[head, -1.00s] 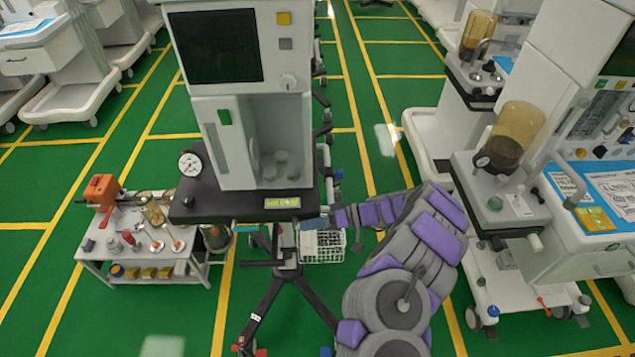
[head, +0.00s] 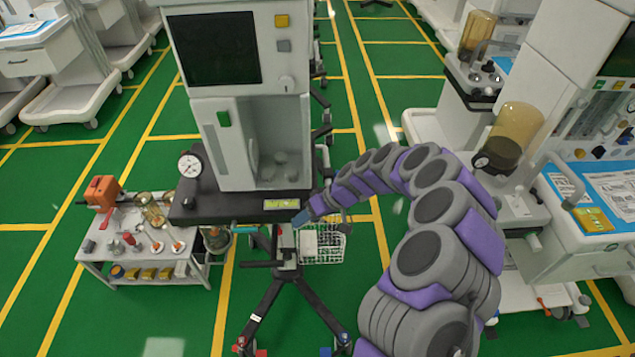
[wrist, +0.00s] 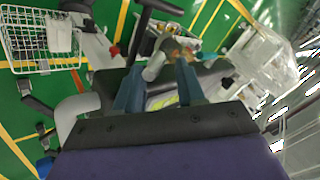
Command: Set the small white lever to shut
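A small pale lever (head: 520,192) stands on a light plate on the right-hand cart, beside the amber canister; it is too small to tell its setting. I see no lever clearly in the wrist view. My gripper (head: 302,217) is at the front right edge of the middle machine's black shelf (head: 240,206), far left of that lever. In the wrist view my gripper (wrist: 158,68) shows two blue fingers apart, with no held thing visible. A grey rounded part shows between and beyond the fingertips; I cannot tell whether they touch it.
A white wire basket (head: 322,244) hangs below and right of my gripper. A low trolley (head: 92,255) with flasks and an orange device stands at left. The middle machine's dark stand legs spread below.

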